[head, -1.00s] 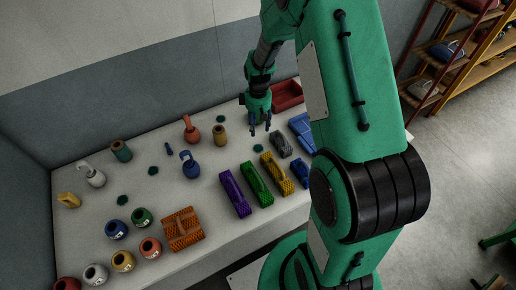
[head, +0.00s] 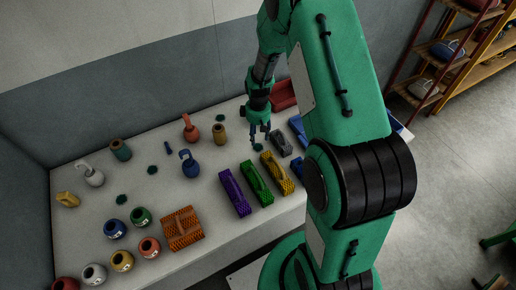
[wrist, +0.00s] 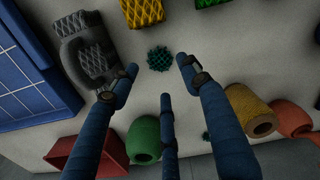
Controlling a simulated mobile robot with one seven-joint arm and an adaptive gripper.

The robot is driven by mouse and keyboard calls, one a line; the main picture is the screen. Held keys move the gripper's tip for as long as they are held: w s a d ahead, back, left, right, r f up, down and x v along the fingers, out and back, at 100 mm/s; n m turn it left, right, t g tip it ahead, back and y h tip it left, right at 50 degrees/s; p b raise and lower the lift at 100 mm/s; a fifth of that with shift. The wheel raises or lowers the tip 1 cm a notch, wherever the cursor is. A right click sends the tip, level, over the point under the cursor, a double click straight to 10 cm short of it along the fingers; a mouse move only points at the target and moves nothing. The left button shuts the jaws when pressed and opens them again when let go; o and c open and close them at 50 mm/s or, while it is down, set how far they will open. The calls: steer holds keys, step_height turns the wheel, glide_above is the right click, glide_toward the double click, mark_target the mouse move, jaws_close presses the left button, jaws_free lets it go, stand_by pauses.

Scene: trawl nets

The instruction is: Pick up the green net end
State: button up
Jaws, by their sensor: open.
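The green net end (head: 257,183) is a long green netted bundle. It lies on the table between a purple one (head: 235,193) and a yellow one (head: 277,172). In the wrist view only a green edge (wrist: 206,3) shows at the top. My gripper (head: 260,138) is open, with nothing between its blue fingers. It is above the table, behind the green and yellow bundles. In the wrist view the fingertips (wrist: 161,76) spread around a small dark teal spiky lump (wrist: 160,59) on the table below, apart from the green bundle.
A grey netted bundle (wrist: 90,50) and a blue ribbed tray (wrist: 30,80) lie left in the wrist view. A red bin (wrist: 70,153), a green jar (wrist: 143,138) and a tan jar (wrist: 248,110) stand below. Bare table surrounds the teal lump. An orange netted bundle (head: 183,228) lies further left.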

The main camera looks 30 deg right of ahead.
mark_target(258, 146)
steer(key=shift+f, duration=0.7)
steer(key=shift+f, duration=0.1)
steer(key=shift+f+b, duration=0.55)
steer(key=shift+f, duration=2)
steer(key=c, duration=0.8)
